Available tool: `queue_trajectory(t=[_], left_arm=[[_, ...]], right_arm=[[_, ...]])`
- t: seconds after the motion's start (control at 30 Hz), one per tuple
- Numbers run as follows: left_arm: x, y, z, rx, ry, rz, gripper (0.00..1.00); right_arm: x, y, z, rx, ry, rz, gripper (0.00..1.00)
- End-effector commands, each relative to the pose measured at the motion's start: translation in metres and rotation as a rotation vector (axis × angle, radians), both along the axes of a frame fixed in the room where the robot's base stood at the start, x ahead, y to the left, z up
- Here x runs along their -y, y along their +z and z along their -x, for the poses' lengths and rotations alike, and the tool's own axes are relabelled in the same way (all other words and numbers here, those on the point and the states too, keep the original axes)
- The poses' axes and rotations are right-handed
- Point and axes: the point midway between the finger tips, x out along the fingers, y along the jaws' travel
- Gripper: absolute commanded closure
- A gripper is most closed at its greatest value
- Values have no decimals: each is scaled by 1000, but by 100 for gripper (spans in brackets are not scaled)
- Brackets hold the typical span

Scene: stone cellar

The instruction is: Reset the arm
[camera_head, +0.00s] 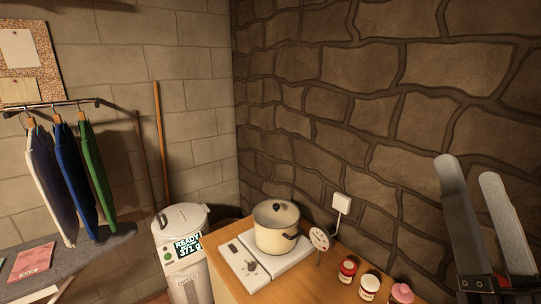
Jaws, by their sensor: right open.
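My right gripper (475,182) is at the right side of the head view, raised in front of the stone wall. Its two long grey fingers point up and stand apart, with nothing between them. The lower part of its arm is cut off by the picture's edge. My left gripper is not in the view.
A wooden counter (325,281) holds a white hotplate (243,266) with a lidded pot (276,236), several small jars (347,270) and a round sign (319,239). A white bin (183,252) stands left of it. Clothes (67,180) hang from a rail at left.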

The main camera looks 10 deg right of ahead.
Motion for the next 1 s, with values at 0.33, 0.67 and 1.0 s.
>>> queue_trajectory(t=[0.33,0.67,1.0], left_arm=[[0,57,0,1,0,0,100],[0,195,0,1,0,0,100],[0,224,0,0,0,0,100]], right_arm=[[-48,110,25,79,-43,341,12],[-47,247,24,76,-44,339,12],[-47,276,24,75,-44,338,12]])
